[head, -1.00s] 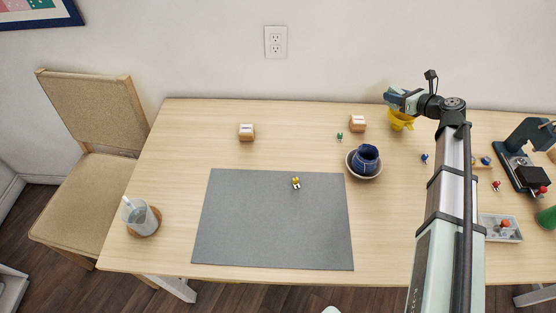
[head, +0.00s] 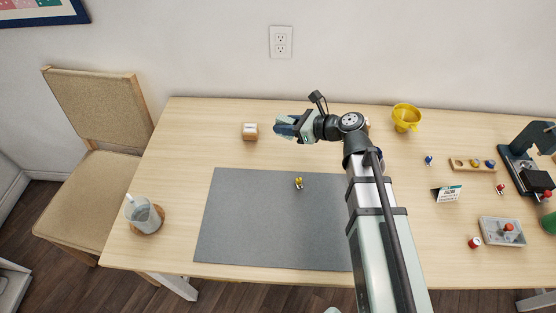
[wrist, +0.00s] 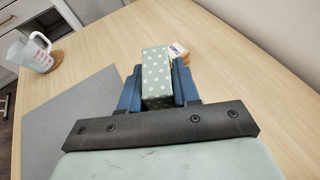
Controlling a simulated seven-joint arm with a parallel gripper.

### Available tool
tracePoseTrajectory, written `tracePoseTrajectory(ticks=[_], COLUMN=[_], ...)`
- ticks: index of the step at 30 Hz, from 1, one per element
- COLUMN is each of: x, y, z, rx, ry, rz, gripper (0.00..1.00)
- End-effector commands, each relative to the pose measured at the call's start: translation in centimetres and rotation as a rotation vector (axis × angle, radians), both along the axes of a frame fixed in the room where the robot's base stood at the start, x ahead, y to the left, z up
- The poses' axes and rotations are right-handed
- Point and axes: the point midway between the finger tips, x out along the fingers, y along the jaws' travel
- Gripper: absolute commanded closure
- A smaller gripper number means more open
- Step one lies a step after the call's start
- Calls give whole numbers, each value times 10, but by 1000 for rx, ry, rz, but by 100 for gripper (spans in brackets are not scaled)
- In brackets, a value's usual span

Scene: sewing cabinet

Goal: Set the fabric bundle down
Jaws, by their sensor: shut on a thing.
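In the wrist view my gripper's blue fingers (wrist: 157,72) are shut on the fabric bundle (wrist: 155,68), a green block with white dots. The bundle is held off the table, and the labelled block (wrist: 178,50) shows just beyond it. In the head view the bundle is too small and too covered by the fingers to make out clearly.
A grey mat (head: 250,225) lies in front of my gripper with a small yellow item (head: 298,183) on it. A glass mug (head: 142,213) stands at left. A yellow cup (head: 406,117) stands at back right. My arm hides the blue bowl's place.

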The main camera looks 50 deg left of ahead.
Motion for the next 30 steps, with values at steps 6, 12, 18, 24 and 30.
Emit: tracePoseTrajectory(ticks=[6, 12, 18, 24, 30], x=[-26, -27, -27, -27, -27], y=[2, 3, 3, 3, 3], z=[-3, -28, -51, -59, -74], rx=[0, -2, 0, 0, 0], ry=[1, 2, 1, 0, 1], rz=[37, 40, 40, 40, 40], gripper=[97, 97, 97, 97, 97])
